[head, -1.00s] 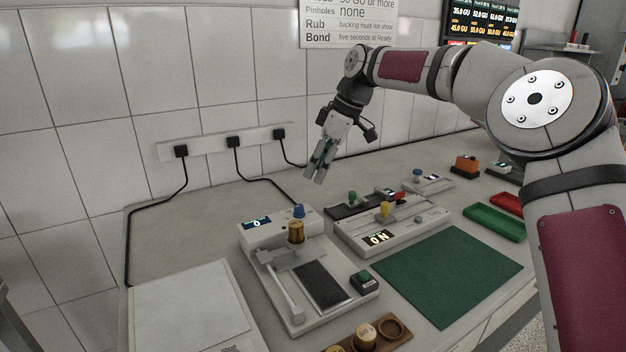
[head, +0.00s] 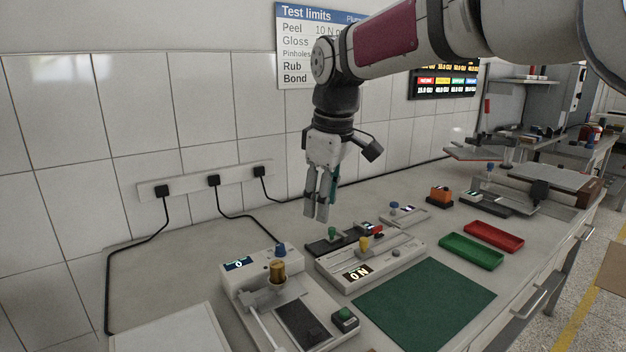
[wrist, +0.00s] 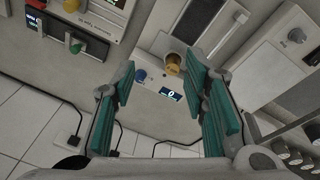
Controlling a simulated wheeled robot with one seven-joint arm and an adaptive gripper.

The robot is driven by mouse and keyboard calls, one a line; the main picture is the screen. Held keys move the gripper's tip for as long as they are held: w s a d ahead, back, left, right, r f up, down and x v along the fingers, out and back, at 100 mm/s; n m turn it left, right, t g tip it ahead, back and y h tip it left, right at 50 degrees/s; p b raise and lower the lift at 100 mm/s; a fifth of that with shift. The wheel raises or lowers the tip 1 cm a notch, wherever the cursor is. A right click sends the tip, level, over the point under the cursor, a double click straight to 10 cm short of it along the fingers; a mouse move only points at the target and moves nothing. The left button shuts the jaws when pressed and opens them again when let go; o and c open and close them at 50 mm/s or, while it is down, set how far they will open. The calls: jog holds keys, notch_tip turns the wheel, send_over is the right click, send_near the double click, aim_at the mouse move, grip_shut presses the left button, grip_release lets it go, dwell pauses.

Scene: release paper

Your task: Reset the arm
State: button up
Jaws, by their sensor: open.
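My gripper (head: 319,205) hangs from my arm in the head view, fingers pointing down, in the air above the back part of the bench (head: 185,275). In the wrist view its two green-padded fingers (wrist: 165,105) are spread apart with nothing between them. Between and beyond the fingers, the wrist view shows the tester with a brass weight (wrist: 174,63), a blue knob (wrist: 140,75) and a small lit display. The gripper touches nothing that I can see.
Below are the brass-weight tester (head: 240,268) and a tester reading "NO" (head: 385,262). A green mat (head: 425,305), a green tray (head: 471,251) and a red tray (head: 494,236) lie to the right. Sockets (head: 205,181) with black cables line the tiled wall.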

jog(key=s+d+r+m+t+h+p, duration=0.15)
jog(key=s+d+m, duration=0.35)
jog(key=s, duration=0.5)
jog(key=s+d+r+m+p, duration=0.2)
jog(key=s+d+r, duration=0.1)
jog(key=s+d, duration=0.55)
jog(key=s+d+f+m+p, duration=0.1)
jog(key=s+d+f+m, duration=0.1)
jog(key=s, duration=0.6)
jog(key=s+d+f+m+p, duration=0.1)
jog(key=s+f+m, duration=0.1)
jog(key=s, duration=0.5)
jog(key=shift+s+d+m+t+y+p, duration=0.35)
jog(key=shift+d+m, duration=0.05)
jog(key=shift+m, duration=0.3)
